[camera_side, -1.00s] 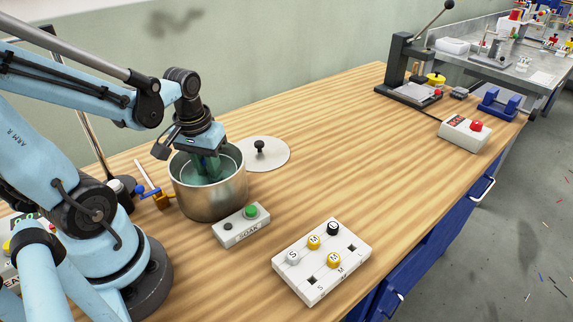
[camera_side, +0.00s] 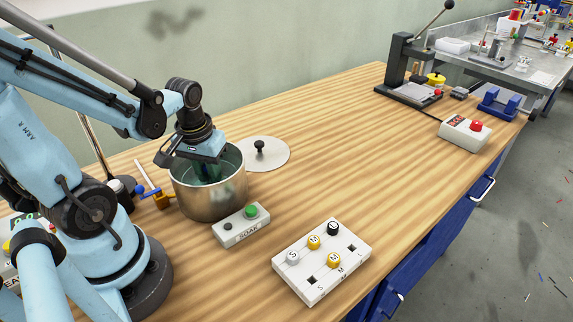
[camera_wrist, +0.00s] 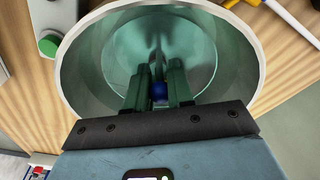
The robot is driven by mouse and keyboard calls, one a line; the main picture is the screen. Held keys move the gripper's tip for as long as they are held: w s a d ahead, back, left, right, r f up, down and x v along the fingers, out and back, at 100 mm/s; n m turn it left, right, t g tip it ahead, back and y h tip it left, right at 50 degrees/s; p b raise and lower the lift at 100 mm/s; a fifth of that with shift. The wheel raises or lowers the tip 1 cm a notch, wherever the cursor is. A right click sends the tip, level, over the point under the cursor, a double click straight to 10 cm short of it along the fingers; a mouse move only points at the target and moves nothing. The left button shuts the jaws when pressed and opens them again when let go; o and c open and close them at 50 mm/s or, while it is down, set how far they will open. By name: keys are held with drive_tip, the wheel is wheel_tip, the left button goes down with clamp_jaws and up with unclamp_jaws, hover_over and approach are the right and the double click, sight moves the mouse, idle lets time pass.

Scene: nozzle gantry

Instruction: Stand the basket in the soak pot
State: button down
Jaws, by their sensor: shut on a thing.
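The soak pot (camera_side: 212,200) is a round steel vessel, open at the top, on the wooden bench; its rim also shows in the wrist view (camera_wrist: 66,62). My gripper (camera_side: 210,170) points down into the pot, its fingers below the rim. In the wrist view, my gripper (camera_wrist: 158,84) is shut on a small blue knob (camera_wrist: 159,92), which I take for the basket's grip. The basket's body is hidden or lost in the green-tinted inside of the pot, so I cannot tell whether it touches the floor.
The pot's lid (camera_side: 264,154) lies on the bench behind and right of the pot. A SOAK box (camera_side: 241,228) with a green button stands close in front. A white block with nozzle pegs (camera_side: 321,262) lies nearer the front edge. The bench's right middle is clear.

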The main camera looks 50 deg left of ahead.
drive_tip(key=c, duration=0.9)
unclamp_jaws()
drive_tip(key=shift+r, duration=3.5)
drive_tip(key=shift+d, duration=0.1)
drive_tip(key=w+d+r+m+t, duration=0.2)
drive_tip(key=w+d+m+t, duration=0.4)
drive_tip(key=d, duration=0.4)
drive_tip(key=shift+r+m+h, duration=0.25)
drive_tip(key=shift+m+h, duration=0.15)
